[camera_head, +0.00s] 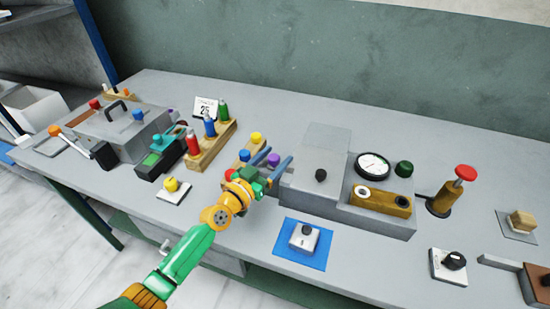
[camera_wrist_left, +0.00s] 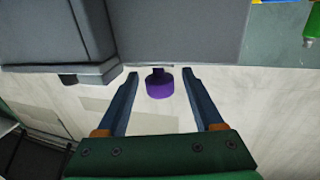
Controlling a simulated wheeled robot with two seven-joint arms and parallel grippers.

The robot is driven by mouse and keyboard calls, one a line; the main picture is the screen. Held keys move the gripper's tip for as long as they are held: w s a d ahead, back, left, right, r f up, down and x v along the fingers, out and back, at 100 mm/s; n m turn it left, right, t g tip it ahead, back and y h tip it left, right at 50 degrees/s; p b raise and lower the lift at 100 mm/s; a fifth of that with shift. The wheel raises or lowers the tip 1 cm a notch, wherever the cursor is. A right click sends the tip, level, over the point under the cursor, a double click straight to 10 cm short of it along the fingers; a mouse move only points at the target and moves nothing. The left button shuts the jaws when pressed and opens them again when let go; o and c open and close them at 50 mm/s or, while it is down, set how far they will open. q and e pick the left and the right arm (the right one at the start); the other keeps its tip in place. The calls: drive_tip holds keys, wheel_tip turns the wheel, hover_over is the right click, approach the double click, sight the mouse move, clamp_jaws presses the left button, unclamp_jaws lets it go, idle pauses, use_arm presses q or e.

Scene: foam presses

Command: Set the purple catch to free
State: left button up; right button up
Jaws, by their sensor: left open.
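The purple catch (camera_head: 273,159) is a small round knob on the left side of the grey press with the pale lid (camera_head: 322,160). In the left wrist view the purple catch (camera_wrist_left: 160,88) is a short purple cylinder on a dark stem. My left gripper (camera_head: 279,154) is open, with one finger on each side of the catch. In the left wrist view the fingers of my left gripper (camera_wrist_left: 160,73) show clear gaps to the catch on both sides. The catch's set position cannot be told. My right gripper is out of view.
A gauge (camera_head: 372,166) and a green knob (camera_head: 404,169) stand right of the lid. A red-topped lever (camera_head: 466,173) is further right. A wooden rack with bottles (camera_head: 212,146) stands left of my gripper. A blue pad (camera_head: 318,262) with a dial lies in front.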

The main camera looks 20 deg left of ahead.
use_arm(q)
drive_tip(key=shift+w, duration=0.15)
drive_tip(key=shift+s, duration=0.2)
drive_tip(key=shift+c, duration=1.1)
drive_tip(key=shift+s+r, duration=0.1)
clamp_jaws()
